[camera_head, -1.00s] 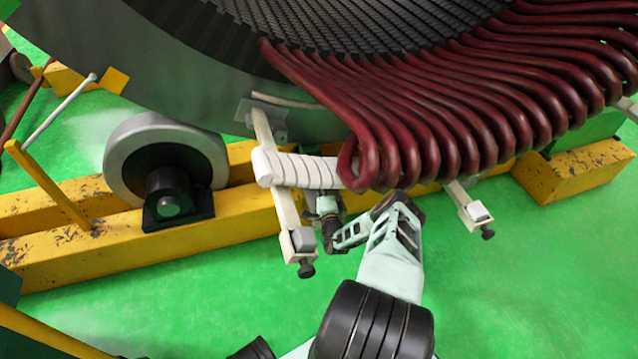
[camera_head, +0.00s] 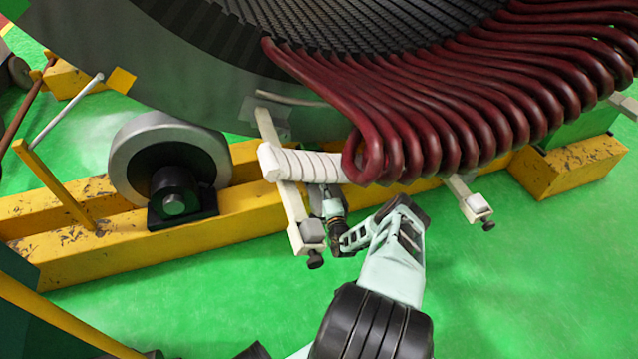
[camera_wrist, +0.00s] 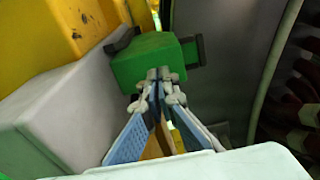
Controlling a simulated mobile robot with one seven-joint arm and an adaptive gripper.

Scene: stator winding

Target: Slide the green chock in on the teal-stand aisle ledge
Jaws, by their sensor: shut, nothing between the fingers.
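The green chock (camera_wrist: 146,61) is in the upper middle of the wrist view, beside a pale grey block (camera_wrist: 62,108) and below a yellow beam. My gripper (camera_wrist: 158,75) is shut and empty. Its fingertips are at the chock's near face; I cannot tell whether they touch it. In the head view my gripper (camera_head: 328,200) is under the white wrapped bar and beside the pale bracket arm (camera_head: 283,185). Its tips and the chock are hidden there. I cannot tell which surface is the teal-stand ledge.
The white wrapped bar (camera_head: 308,165) is close above my gripper. A grey roller (camera_head: 130,165) sits on the yellow beam (camera_head: 110,245). The green floor is open at the right.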

